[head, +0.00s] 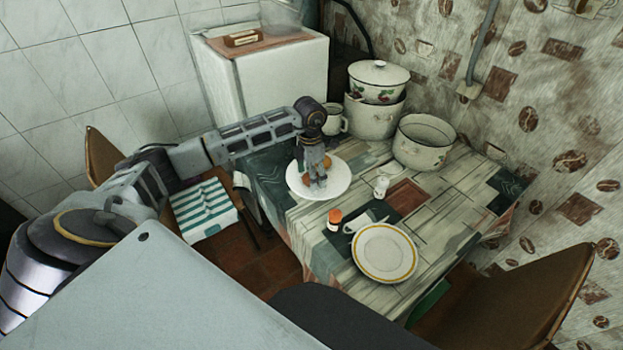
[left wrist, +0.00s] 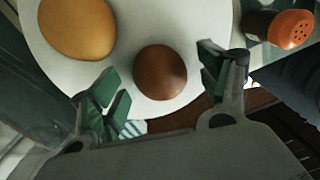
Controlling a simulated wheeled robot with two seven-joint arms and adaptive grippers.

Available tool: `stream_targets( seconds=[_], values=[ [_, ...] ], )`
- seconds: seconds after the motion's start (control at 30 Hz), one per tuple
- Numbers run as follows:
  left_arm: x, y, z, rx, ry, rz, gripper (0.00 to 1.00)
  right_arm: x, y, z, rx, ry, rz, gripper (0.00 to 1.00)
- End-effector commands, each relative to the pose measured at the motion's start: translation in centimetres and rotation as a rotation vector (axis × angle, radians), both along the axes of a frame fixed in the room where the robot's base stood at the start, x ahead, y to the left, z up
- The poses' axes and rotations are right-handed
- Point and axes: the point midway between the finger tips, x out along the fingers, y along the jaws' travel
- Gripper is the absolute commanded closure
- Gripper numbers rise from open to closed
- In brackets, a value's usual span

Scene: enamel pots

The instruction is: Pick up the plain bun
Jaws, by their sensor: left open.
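A white plate (head: 342,183) stands on the table's left side, under my left gripper (head: 317,187). In the left wrist view, the plate (left wrist: 125,25) holds a golden-tan bun (left wrist: 77,27) at upper left and a darker, smooth brown bun (left wrist: 160,72) near the middle. I cannot tell for certain which of them is the plain bun. My left gripper (left wrist: 160,82) is open, with its green-padded fingers on either side of the dark bun and nothing held. In the head view the gripper hides most of both buns. My right gripper is not in view.
An orange-capped shaker (head: 334,217) stands close to the plate's front right. A white shaker (head: 381,187) and a yellow-rimmed plate (head: 385,265) are farther right. A mug (head: 335,120), stacked pots (head: 375,115) and an open pot (head: 423,150) stand behind. A striped towel (head: 204,209) lies left.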

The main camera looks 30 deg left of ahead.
Motion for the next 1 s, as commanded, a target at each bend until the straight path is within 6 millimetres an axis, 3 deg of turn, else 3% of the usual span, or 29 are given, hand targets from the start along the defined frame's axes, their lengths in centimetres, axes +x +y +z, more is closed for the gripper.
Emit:
stream_targets(
  seconds=[0.47, 0.77, 1.0],
  values=[
    [0.0, 0.0, -0.11, 0.0, 0.0, 0.0, 0.23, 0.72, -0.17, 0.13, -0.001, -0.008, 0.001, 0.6],
    [-0.01, 0.01, -0.1, 0.0, 0.0, 0.0, 0.62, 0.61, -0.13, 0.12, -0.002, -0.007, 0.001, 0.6],
    [0.01, 0.01, -0.09, 0.001, -0.001, 0.0, 0.62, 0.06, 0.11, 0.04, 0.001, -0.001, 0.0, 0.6]
  ],
)
